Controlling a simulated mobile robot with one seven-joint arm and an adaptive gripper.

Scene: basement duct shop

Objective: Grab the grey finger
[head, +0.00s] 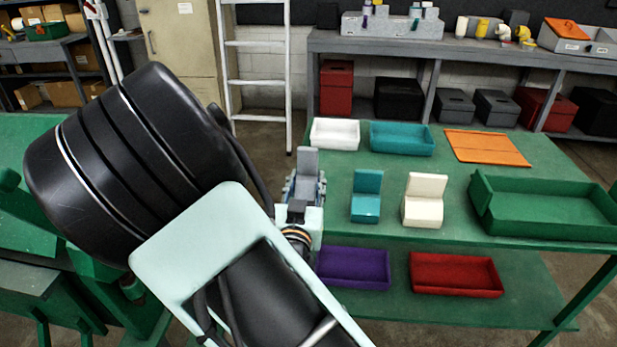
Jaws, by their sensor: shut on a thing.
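My gripper (305,186) is at the left end of the green table's top in the head view. It is shut on the grey finger (307,162), whose upright grey part shows above the jaws. The lower part of the grey finger is hidden by my gripper and arm. I cannot tell whether the finger touches the table. A teal finger (367,196) and a cream finger (424,200) of similar chair-like shape stand to the right of my gripper, apart from it.
The green table (466,195) bears a white tray (335,134), a teal tray (402,138), an orange panel (487,147) and a green tray (545,222). A purple tray (352,268) and a red tray (455,275) sit on its lower shelf. A white ladder (256,85) stands behind.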

